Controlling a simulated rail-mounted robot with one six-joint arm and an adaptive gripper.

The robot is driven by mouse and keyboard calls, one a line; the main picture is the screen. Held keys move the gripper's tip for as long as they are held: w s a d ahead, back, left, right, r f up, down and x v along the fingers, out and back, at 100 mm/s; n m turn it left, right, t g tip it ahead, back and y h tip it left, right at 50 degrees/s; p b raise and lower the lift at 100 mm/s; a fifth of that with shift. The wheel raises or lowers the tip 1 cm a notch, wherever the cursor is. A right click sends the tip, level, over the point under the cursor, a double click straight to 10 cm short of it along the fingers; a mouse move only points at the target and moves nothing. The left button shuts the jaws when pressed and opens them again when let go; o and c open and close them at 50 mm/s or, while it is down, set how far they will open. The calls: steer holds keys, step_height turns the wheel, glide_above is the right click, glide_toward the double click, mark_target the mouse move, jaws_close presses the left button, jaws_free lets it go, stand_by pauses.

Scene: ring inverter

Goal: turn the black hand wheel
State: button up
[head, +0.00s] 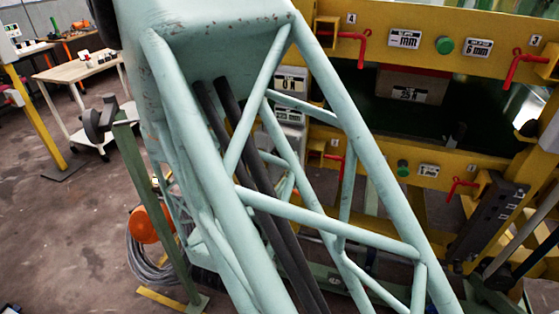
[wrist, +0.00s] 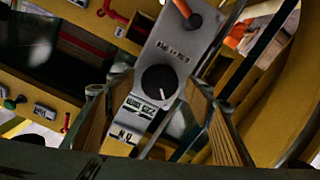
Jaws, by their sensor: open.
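In the wrist view a round black knob (wrist: 160,84) with a white mark sits on a grey labelled panel (wrist: 172,50); it is the only wheel-like black part I see there, and I cannot tell for sure that it is the hand wheel. My gripper (wrist: 148,95) is open, with a ribbed brown pad at left and another at right. The knob shows between the fingers, beyond their tips; nothing is held, and I see no contact. My gripper is not seen in the head view.
An orange-tipped lever (wrist: 186,10) stands on the same panel above the knob. Yellow beams (head: 460,50) with red handles (head: 525,65) and green buttons (head: 444,45) are at right in the head view. Pale green tubes block its middle.

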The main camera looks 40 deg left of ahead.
steer(key=v, duration=1)
stand_by(0.3)
stand_by(0.5)
